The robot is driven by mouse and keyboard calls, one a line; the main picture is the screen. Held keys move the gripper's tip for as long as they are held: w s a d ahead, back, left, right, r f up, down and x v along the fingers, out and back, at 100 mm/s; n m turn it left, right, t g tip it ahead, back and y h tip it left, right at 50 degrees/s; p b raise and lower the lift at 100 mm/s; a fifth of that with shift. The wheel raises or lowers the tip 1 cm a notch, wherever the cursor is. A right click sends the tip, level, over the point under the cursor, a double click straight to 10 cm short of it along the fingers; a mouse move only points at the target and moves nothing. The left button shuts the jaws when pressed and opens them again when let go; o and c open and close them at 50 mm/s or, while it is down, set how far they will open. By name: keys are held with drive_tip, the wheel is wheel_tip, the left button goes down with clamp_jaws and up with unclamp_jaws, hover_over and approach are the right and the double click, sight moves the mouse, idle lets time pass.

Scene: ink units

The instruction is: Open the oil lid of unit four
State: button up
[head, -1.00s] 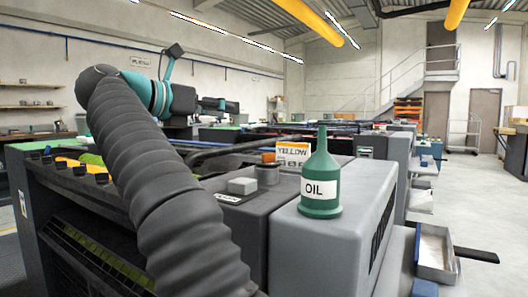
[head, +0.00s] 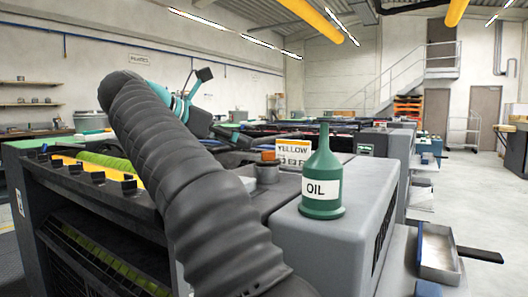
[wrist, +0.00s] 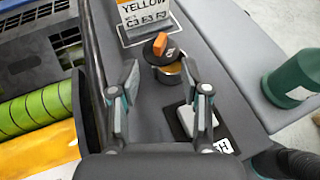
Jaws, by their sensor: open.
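The oil lid is a dark round cap with an orange handle (wrist: 161,44) on a short grey filler neck (wrist: 170,76). An amber patch shows just below the cap in the wrist view; I cannot tell whether the cap is tilted. In the head view the orange handle (head: 268,156) shows above the neck (head: 267,172). My gripper (wrist: 168,80) is open and empty, its fingers apart on either side of the line to the neck, with the lid beyond the fingertips. In the head view my arm hides most of the gripper.
A YELLOW sign (head: 293,151) stands behind the lid. A green OIL bottle (head: 322,180) stands to its right on the grey housing (head: 300,225). A pale block (wrist: 187,119) lies near the right finger. Green rollers (wrist: 35,115) are at left.

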sight(264, 152)
drive_tip(key=x, duration=0.8)
drive_tip(key=shift+w+d, duration=0.15)
